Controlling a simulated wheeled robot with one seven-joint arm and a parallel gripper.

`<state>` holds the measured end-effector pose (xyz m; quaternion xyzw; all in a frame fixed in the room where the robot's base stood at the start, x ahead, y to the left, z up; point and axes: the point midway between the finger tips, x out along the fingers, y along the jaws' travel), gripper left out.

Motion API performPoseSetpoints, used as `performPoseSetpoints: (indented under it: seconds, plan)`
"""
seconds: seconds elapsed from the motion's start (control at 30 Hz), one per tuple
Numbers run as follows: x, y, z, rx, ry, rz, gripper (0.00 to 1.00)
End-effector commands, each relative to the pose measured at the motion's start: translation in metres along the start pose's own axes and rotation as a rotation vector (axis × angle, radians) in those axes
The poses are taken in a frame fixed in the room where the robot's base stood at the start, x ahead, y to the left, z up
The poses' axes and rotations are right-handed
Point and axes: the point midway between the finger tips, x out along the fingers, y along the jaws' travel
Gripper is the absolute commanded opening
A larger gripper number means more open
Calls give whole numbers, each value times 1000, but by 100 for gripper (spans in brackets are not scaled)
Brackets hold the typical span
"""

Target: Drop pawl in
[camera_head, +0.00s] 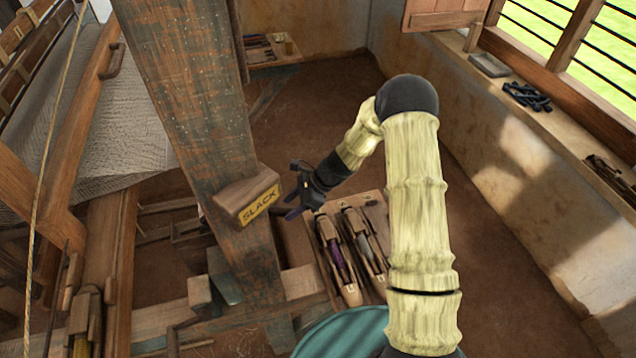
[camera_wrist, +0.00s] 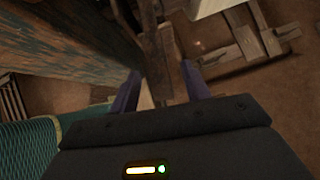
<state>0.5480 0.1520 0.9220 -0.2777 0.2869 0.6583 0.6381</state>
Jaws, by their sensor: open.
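My gripper (camera_head: 291,192) is open, just right of the wooden block with a yellow SLACK label (camera_head: 247,196) on the loom post. In the wrist view the two dark fingers of my gripper (camera_wrist: 160,90) stand apart. A dark wooden bar (camera_wrist: 158,50) shows between and beyond them; I cannot tell whether it touches either finger. I cannot tell for sure which part is the pawl; that bar may be it. The space behind the block and the post is hidden in the head view.
The thick worn post (camera_head: 190,90) stands close left of my gripper. A wooden tray (camera_head: 372,203) with several shuttles lies below right. White cloth (camera_head: 120,125) hangs on the loom at left. Loom beams (camera_head: 165,318) cross below. Open floor (camera_head: 480,240) lies to the right.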

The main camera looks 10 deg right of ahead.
Motion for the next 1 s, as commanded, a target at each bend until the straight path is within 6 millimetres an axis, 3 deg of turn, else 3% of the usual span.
performPoseSetpoints:
  seconds: [0.6,0.8,1.0]
  plan:
    - [-122,-1,-1,0,1,-4,47]
    - [-140,-1,0,0,0,-1,47]
    - [-141,0,0,0,0,0,47]
